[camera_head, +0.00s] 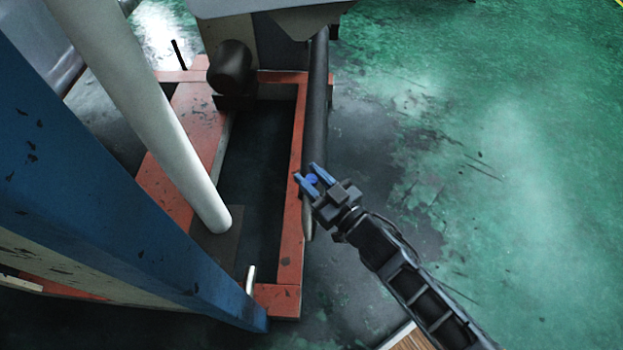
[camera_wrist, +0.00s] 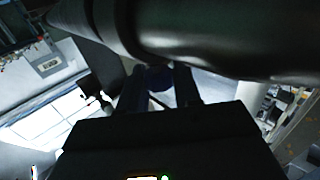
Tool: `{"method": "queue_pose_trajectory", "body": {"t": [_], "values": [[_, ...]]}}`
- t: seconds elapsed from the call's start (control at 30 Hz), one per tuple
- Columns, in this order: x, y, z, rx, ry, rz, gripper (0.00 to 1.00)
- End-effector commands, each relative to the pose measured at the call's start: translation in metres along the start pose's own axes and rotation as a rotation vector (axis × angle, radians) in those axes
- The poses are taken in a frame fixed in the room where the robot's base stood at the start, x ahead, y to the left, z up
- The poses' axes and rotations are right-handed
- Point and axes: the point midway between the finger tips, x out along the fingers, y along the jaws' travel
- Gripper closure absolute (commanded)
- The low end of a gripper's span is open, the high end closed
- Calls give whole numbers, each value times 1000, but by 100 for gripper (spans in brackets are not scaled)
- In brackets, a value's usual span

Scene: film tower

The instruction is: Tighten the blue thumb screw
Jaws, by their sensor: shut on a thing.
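The blue thumb screw (camera_head: 312,179) shows as a small blue knob between the two blue fingertips of my gripper (camera_head: 311,178). My gripper is shut on it. In the wrist view the screw (camera_wrist: 159,77) is a dark blue round shape between the dark fingers (camera_wrist: 160,88), just under a thick dark cylinder (camera_wrist: 220,35). In the head view this looks like the dark pipe (camera_head: 316,110) running down to a tapered pale end beside my gripper. The screw's thread and how far it is seated are hidden.
An orange-red steel frame (camera_head: 291,225) lies left of my gripper. A pale round post (camera_head: 150,110) and a large blue beam (camera_head: 90,190) stand farther left. A grey machine housing (camera_head: 265,30) is at the top. Green worn floor (camera_head: 500,150) is open on the right.

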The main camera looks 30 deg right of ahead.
Motion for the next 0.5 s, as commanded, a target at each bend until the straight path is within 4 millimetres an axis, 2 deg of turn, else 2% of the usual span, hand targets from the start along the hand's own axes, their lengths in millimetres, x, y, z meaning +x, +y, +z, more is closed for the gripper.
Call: {"method": "queue_pose_trajectory", "body": {"t": [0.5], "values": [[0, 0, 0, 0, 2, 78, 98]]}}
